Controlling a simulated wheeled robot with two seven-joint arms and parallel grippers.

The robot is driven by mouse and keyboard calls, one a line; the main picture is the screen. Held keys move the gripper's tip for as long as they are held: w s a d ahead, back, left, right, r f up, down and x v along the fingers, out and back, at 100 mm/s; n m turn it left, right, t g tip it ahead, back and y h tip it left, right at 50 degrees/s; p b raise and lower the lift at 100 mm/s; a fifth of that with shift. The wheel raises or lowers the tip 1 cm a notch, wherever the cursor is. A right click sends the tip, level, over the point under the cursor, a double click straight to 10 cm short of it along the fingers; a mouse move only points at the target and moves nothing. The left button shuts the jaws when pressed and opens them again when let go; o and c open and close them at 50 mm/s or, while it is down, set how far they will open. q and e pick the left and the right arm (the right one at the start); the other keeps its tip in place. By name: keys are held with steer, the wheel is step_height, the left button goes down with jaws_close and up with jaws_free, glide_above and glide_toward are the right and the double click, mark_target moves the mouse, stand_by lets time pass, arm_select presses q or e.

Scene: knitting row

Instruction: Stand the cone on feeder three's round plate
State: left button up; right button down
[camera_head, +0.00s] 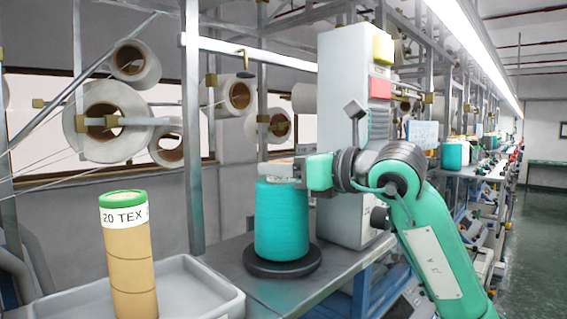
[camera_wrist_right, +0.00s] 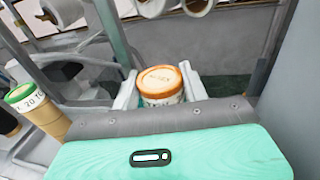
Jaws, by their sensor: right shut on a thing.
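The teal yarn cone (camera_head: 281,222) is upright over the dark round plate (camera_head: 284,268) on the metal table. Its base appears to meet the plate, but I cannot tell whether its full weight rests there. My right gripper (camera_head: 283,172) is shut on the cone's top end. In the right wrist view the cone's orange and cream top (camera_wrist_right: 160,84) sits between my two pale fingers (camera_wrist_right: 160,92). No number for the feeder is readable. My left gripper is not in view.
A grey tray (camera_head: 185,278) holds a brown tube with a green rim (camera_head: 128,255) labelled "20 TEX". A tall white housing (camera_head: 340,130) stands close behind the cone at right. Bare table (camera_head: 240,250) lies left of the plate. White spools (camera_head: 104,120) hang behind.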

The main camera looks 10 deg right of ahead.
steer(key=shift+a, duration=0.1)
steer(key=c, duration=0.7)
jaws_free()
steer(key=shift+f, duration=0.1)
steer(key=shift+c, duration=0.2)
steer(key=shift+s, duration=0.1)
steer(key=b+v, duration=0.6)
steer(key=v, duration=0.6)
